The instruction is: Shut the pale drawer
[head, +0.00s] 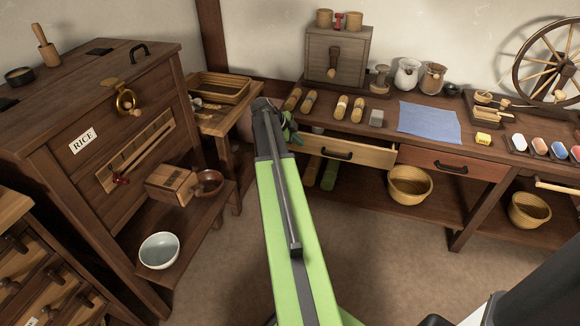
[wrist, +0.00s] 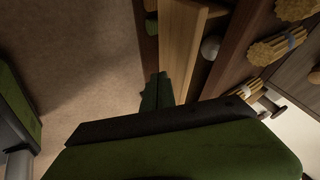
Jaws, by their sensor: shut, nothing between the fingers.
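The pale drawer (head: 370,156) is pulled out from under the long workbench in the head view, left of a reddish-brown drawer. It has a dark bar handle (head: 337,153) on its front. My gripper (head: 291,133) is at the drawer's left end, partly hidden behind my own arm. In the wrist view my gripper (wrist: 160,90) is shut and empty, its fingers close to the pale drawer front (wrist: 180,45). I cannot tell whether they touch it. A rounded pale object (wrist: 210,46) shows beyond the front, seemingly inside the drawer.
The reddish-brown drawer (head: 452,164) is beside the pale one. Baskets (head: 409,186) stand on the shelf below. Brushes (head: 341,107) and a blue cloth (head: 429,121) lie on the bench. A rice cabinet (head: 100,130) stands at left. Floor in front is clear.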

